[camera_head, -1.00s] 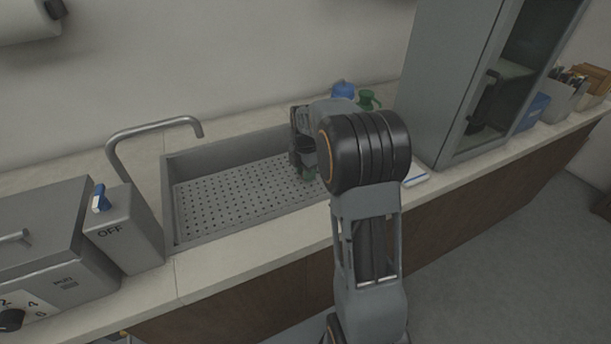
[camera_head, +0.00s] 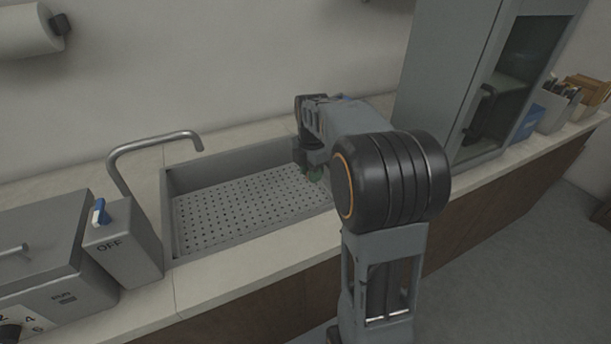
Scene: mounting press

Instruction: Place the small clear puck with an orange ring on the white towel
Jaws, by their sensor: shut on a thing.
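My gripper (camera_head: 314,172) is over the right end of the sink, pointing down, with my arm reaching across from the right. I cannot make out a clear puck or an orange ring. The white towel does not show; my arm covers the counter to the right of the sink.
The sink (camera_head: 183,241) has a perforated floor and a curved tap (camera_head: 155,139). A grey box marked OFF (camera_head: 125,250) stands left of it. A tall grey cabinet (camera_head: 435,85) stands at the right. The front counter strip (camera_head: 240,270) is clear.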

